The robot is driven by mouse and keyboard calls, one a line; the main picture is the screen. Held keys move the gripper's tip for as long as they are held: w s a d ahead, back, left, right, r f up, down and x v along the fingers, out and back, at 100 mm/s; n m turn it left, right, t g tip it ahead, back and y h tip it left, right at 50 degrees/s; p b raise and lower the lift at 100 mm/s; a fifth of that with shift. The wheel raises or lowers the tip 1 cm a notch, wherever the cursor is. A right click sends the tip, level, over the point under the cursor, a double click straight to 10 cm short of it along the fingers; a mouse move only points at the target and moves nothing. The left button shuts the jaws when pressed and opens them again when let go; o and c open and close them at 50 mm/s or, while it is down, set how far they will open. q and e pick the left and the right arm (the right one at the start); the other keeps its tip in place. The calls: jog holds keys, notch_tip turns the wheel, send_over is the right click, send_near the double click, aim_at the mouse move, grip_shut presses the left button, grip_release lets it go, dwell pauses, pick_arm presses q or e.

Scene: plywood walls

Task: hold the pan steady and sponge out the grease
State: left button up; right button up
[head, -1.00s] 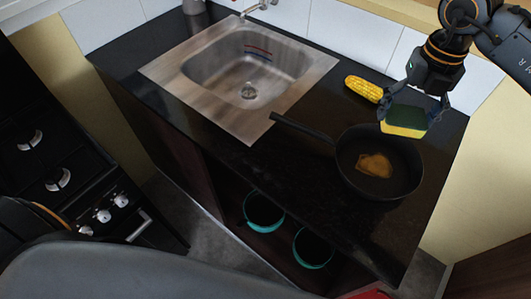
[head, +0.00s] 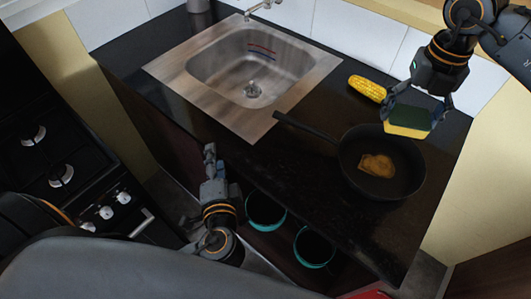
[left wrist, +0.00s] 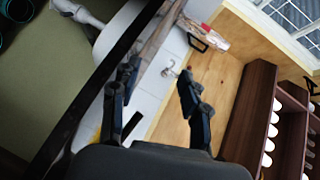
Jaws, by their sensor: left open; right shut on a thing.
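A black pan (head: 408,180) lies on the dark counter, its handle (head: 305,127) pointing to the upper left toward the sink. A brown grease patch (head: 377,165) lies inside it. My right gripper (head: 416,105) is shut on a green and yellow sponge (head: 407,122), held by the pan's far rim; I cannot tell whether they touch. My left gripper (head: 210,158) is in front of the counter's front edge, left of the pan handle and apart from it. In the left wrist view the left gripper's fingers (left wrist: 155,88) are spread with nothing between them.
A steel sink (head: 215,110) is set in the counter left of the pan. A corn cob (head: 367,88) lies behind the pan. Two teal-rimmed round containers (head: 266,222) stand below the counter. A black stove (head: 50,160) is at the left.

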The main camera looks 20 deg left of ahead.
aim_at(281, 120)
pick_arm(q)
jog(key=w+d+r+m+t+h, duration=0.1)
jog(key=d+m+h, duration=0.1)
jog(key=d+m, duration=0.1)
jog(key=w+d+r+m+h, duration=0.1)
jog(key=d+m+h, duration=0.1)
jog(key=d+m, duration=0.1)
jog(key=w+d+r+m+t+h, duration=0.1)
jog(key=d+m+h, duration=0.2)
jog(key=d, duration=0.1)
jog(key=shift+w+d+r+m+t, duration=0.15)
jog(key=shift+w+d+m+t, duration=0.15)
jog(key=shift+w+d, duration=0.2)
jog(key=shift+w, duration=0.1)
jog(key=w, duration=0.3)
jog(key=w+f, duration=0.1)
jog(key=w, duration=0.3)
jog(key=w+f, duration=0.1)
jog(key=w, duration=0.3)
jog(key=shift+w+a, duration=0.1)
jog(key=shift+a, duration=0.15)
grip_shut()
